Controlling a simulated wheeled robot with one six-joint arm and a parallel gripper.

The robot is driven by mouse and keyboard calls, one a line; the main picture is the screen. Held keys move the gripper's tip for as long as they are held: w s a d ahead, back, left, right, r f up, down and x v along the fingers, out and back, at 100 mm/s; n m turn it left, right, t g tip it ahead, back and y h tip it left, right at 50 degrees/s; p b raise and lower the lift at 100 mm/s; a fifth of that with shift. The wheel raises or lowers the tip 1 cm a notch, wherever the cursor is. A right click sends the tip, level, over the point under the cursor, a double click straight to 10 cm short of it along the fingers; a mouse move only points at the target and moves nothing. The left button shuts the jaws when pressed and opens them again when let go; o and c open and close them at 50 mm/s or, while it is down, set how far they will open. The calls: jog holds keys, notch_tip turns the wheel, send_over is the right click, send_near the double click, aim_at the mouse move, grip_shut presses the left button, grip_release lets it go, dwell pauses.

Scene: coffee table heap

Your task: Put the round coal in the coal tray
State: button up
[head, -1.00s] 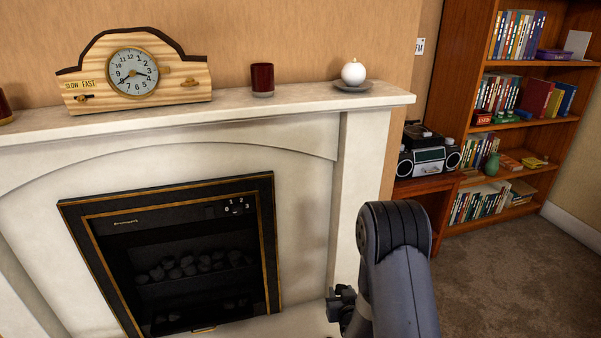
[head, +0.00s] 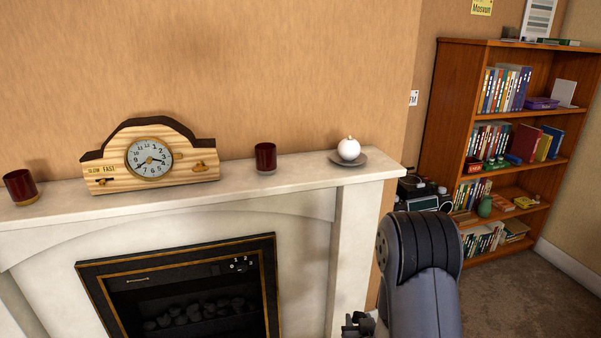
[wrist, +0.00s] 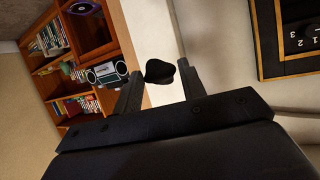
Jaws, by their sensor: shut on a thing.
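The round coal (wrist: 160,71) is a dark, rounded lump. In the wrist view it sits between the two fingertips of my gripper (wrist: 158,76), which is shut on it. In the head view only a small dark part of my gripper end shows at the bottom edge, right of the fireplace, and the coal cannot be made out there. Several grey coals (head: 202,314) lie inside the dark fireplace opening. The coal tray cannot be clearly told apart in the shadow there, and the lower part of the fireplace is cut off.
The black, gold-edged fireplace frame (head: 180,261) is set in a white surround. The mantel (head: 225,198) holds a wooden clock (head: 150,158), two dark red cups (head: 265,157) and a white round candle (head: 348,149) on a saucer. A bookcase (head: 437,120) and a stereo stand at right.

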jog(key=s+r+p, duration=0.2)
jog(key=r+p, duration=0.9)
jog(key=s+r+p, duration=0.3)
jog(key=r+p, duration=0.8)
jog(key=shift+s, duration=0.25)
